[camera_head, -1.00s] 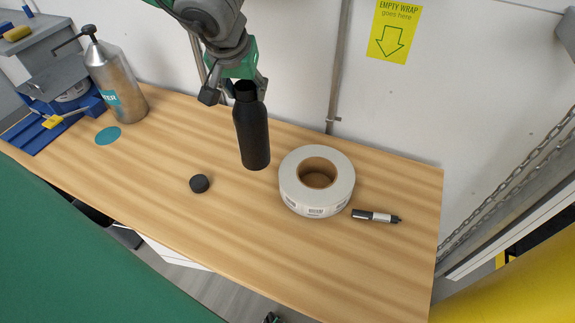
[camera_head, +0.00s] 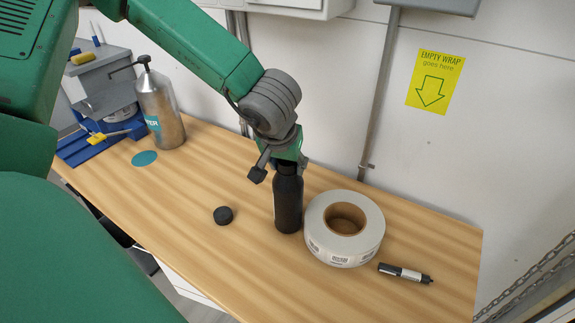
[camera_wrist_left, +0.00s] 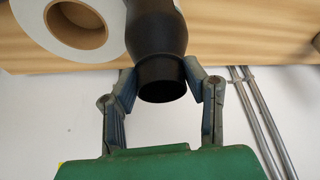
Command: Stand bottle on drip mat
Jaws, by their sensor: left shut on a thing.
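The black bottle (camera_head: 288,206) is upright over the wooden bench, close to the left side of the white label roll. I cannot tell whether its base touches the wood. My left gripper (camera_head: 281,168) is shut on its top end; in the wrist view the two fingers (camera_wrist_left: 161,76) flank the neck of the bottle (camera_wrist_left: 156,30). The flat round teal mat (camera_head: 144,158) lies bare on the bench to the left, in front of the metal WATER bottle. My right gripper is not in view.
The metal flask (camera_head: 160,112) stands just behind the mat. A black cap (camera_head: 223,215) lies left of the bottle. The label roll (camera_head: 318,238) and a marker (camera_head: 405,273) are on its right. A blue-based machine (camera_head: 92,145) is at the far left. Bench between mat and cap is clear.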

